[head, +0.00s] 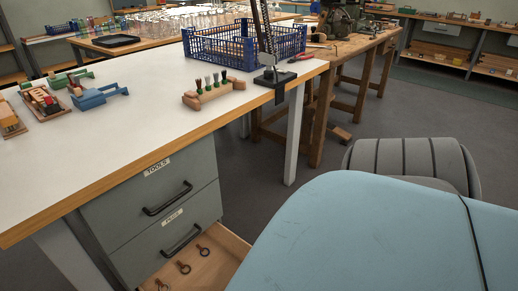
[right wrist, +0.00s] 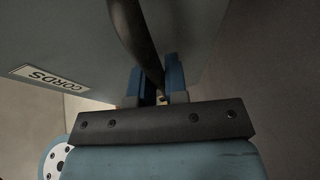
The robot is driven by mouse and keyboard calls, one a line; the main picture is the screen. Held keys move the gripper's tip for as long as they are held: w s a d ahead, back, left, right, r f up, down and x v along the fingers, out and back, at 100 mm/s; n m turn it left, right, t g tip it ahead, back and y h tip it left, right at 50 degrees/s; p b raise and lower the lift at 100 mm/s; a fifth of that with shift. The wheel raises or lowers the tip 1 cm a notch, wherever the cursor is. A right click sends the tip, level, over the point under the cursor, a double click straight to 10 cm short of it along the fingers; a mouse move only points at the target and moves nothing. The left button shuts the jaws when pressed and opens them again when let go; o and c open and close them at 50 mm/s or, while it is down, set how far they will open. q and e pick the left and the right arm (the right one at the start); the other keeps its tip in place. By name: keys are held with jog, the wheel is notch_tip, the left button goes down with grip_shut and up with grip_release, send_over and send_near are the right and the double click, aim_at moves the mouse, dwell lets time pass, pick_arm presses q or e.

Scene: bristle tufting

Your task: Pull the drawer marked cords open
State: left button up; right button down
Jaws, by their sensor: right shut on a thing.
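In the right wrist view, a grey drawer front (right wrist: 60,40) bears a tilted white label reading CORDS (right wrist: 48,78). Its dark bar handle (right wrist: 133,28) runs down between the blue fingers of my right gripper (right wrist: 156,86), which is shut on it. In the head view, the lowest drawer (head: 224,238) of the grey cabinet stands open. Its wooden inside holds small dark ring-ended pieces (head: 203,251). Its front is hidden behind my blue right arm, which also hides the right gripper there. My left gripper is in neither view.
Above the open drawer, the TOOLS drawer (head: 150,190) and a second labelled drawer (head: 168,238) are shut. The white bench top (head: 130,115) carries a blue crate (head: 222,49), a wooden block with brushes (head: 212,94) and a clamped stand.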

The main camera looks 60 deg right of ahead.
jog(key=c, duration=1.2)
grip_release()
jog(key=shift+o, duration=0.2)
pick_arm(q)
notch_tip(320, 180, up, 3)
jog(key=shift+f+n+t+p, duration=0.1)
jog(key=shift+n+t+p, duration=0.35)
jog(key=shift+p, duration=0.8)
pick_arm(e)
jog(key=v, duration=1.3)
jog(key=shift+s+d, duration=0.2)
jog(key=shift+s, duration=0.2)
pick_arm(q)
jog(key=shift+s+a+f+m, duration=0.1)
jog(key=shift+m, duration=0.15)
